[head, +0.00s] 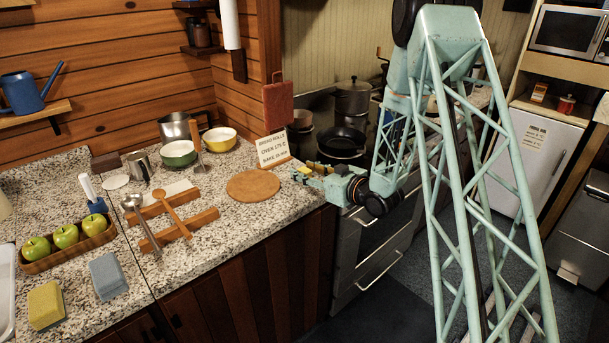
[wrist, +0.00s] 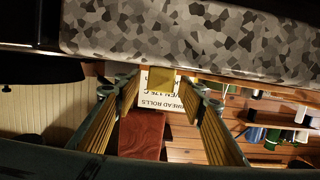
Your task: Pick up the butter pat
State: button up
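A small yellow-gold block, which looks like the butter pat (wrist: 161,80), shows in the wrist view at the counter edge, ahead of and between the fingertips. My gripper (wrist: 168,100) is open, with ribbed yellow pads to either side of the block and a clear gap between them. In the head view my gripper (head: 306,174) is low at the right end of the granite counter, in front of the recipe sign. Yellow bits show among its fingers there, but I cannot tell pad from butter.
The recipe sign (head: 272,150) stands just behind my gripper, with a round wooden board (head: 253,186) to its left. A red board (head: 278,105) hangs on the wall behind. The stove with a black pan (head: 341,141) is to the right. Bowls, spoons and apples occupy the counter's left.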

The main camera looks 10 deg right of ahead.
aim_at(304, 169)
dwell(0.3)
jog(key=c, duration=0.9)
jog(key=shift+c, duration=0.4)
jog(key=shift+r, duration=0.2)
jog(key=shift+r+p, duration=0.55)
jog(key=shift+r, duration=1.1)
jog(key=s+r+p, duration=0.1)
jog(key=s, duration=1.5)
jog(key=shift+r, duration=0.15)
